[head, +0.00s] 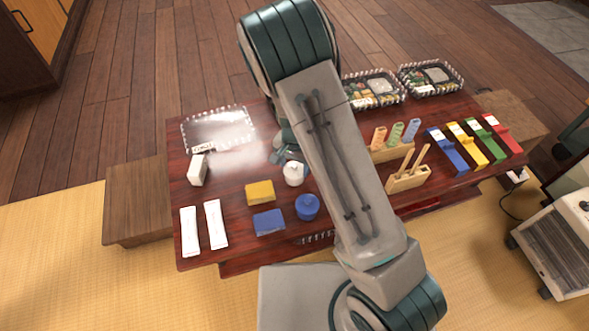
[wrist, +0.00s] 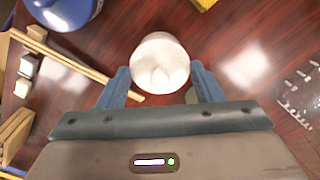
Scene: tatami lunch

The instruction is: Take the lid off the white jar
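The white jar (head: 293,174) stands upright on the dark red low table, beside the blue lidded jar (head: 307,207). In the wrist view the white jar (wrist: 160,60) is seen from above, with a round knob on its lid. The lid sits on the jar. My gripper (wrist: 160,69) is open, with one blue-grey finger on each side of the white jar's near part. Gaps show between the fingers and the jar, so nothing is gripped. In the head view my arm hides most of the gripper, just behind the white jar.
A yellow block (head: 260,192) and a blue block (head: 269,222) lie left of the jars. A wooden holder with sticks (head: 407,178) stands to the right. A clear tray (head: 218,128) lies at back left. Long wooden sticks (wrist: 75,66) show near the left finger.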

